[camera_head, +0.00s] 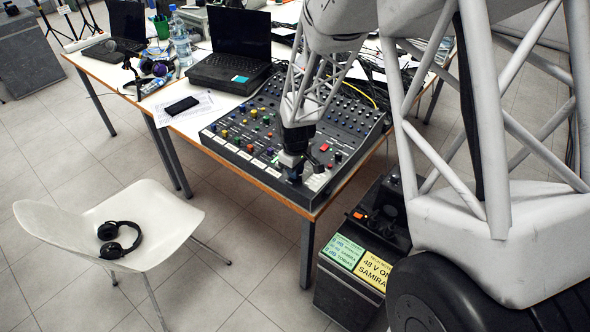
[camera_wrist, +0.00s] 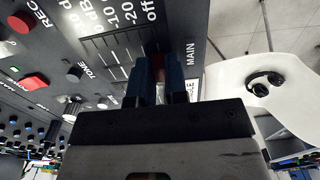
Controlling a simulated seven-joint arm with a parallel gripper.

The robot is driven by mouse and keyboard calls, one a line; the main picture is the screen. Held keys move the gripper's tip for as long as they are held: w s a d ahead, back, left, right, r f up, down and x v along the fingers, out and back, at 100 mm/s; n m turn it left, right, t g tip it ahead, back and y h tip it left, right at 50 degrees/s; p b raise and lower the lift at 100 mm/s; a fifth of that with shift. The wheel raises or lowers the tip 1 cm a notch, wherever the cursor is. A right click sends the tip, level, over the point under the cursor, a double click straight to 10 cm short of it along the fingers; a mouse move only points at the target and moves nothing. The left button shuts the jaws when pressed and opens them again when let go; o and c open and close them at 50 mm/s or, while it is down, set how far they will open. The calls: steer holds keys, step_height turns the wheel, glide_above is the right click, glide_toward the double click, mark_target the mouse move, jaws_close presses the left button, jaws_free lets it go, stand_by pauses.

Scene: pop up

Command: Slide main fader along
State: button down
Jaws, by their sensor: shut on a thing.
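The mixing console (camera_head: 225,145) lies on the near end of the table, covered in coloured knobs. My gripper (camera_head: 293,172) is down at its front edge, pointing at the panel.
A white chair (camera_head: 165,225) with headphones (camera_head: 120,240) is at the left.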

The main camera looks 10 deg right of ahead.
steer(key=shift+w+d, duration=0.1)
steer(key=shift+w+d+f, duration=0.1)
steer(key=shift+w+d, duration=0.8)
steer(key=c, duration=1.1)
jaws_free()
steer(key=shift+o, duration=0.2)
step_height(320, 180, up, 8)
